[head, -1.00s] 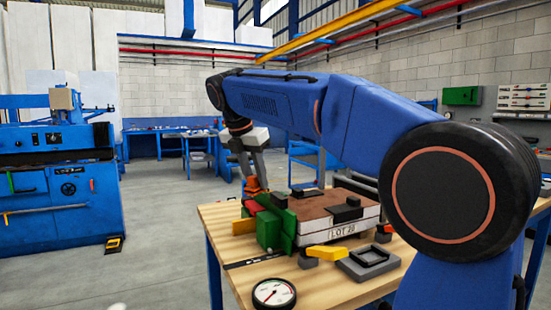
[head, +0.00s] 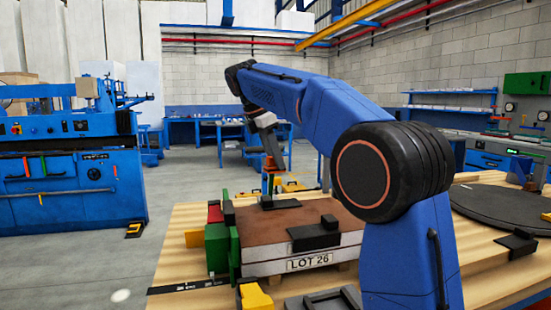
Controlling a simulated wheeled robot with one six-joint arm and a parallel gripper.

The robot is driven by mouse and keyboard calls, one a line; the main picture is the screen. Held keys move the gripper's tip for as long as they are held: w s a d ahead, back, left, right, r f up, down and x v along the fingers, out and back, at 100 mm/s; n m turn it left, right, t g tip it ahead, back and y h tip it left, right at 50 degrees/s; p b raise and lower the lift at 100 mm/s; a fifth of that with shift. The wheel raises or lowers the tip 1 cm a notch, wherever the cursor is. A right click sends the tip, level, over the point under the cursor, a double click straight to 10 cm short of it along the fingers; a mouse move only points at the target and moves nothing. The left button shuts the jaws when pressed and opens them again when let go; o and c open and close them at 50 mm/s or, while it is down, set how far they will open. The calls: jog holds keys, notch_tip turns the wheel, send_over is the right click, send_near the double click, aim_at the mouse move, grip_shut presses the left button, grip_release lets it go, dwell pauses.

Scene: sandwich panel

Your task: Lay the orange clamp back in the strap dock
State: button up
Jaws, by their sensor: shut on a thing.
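The fingers partly hide the clamp. I cannot pick out the strap dock for certain; a grey open-topped holder (head: 325,303) shows at the bottom edge, cut off by the frame.
Green blocks (head: 218,248) and a red block (head: 215,214) stand at the panel's left end. A yellow piece (head: 254,298) is in front. A black pad (head: 315,238) is on the panel. A dark round plate (head: 508,208) is at right. Bare wooden tabletop (head: 180,254) shows at left.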

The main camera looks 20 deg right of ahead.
jog(key=shift+w+f+m+g, duration=0.15)
jog(key=shift+w+f+m, duration=0.25)
jog(key=shift+f, duration=2.1)
jog(key=shift+w+f+m+g, duration=0.1)
jog(key=shift+w+f+m, duration=0.25)
jog(key=shift+f, duration=2.15)
jog(key=shift+w+f+m+g, duration=0.2)
jog(key=shift+w+f, duration=0.35)
jog(key=shift+f, duration=1.95)
jog(key=o, duration=1.2)
jog(key=shift+c, duration=0.2)
jog(key=v, duration=1.7)
jog(key=shift+r, duration=0.15)
